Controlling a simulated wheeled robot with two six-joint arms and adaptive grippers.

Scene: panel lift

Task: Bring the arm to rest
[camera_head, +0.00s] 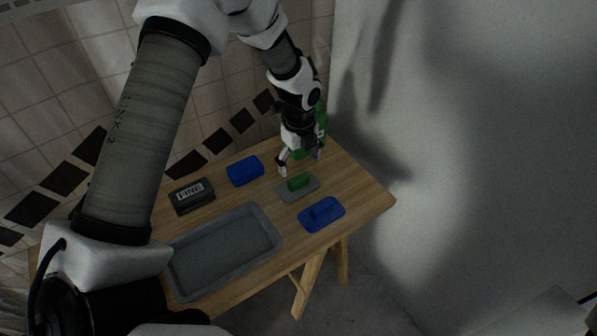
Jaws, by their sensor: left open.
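My left arm comes in from the left and reaches over the wooden table (372,199). Its left gripper (300,167) points down, open, near the table's far right part. Its fingers are apart with nothing seen between them. A grey trowel or float with a green handle (299,183) lies on the table just below and in front of the fingertips in the picture. A green object (321,126) stands behind the gripper and is partly hidden by it. My right gripper is not in view.
A grey tray (272,243) lies at the table's front. A blue float (321,214), a blue block (245,170) and a dark labelled block (192,196) lie around it. A tiled wall (225,90) stands behind, and a pale panel or wall (470,130) to the right.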

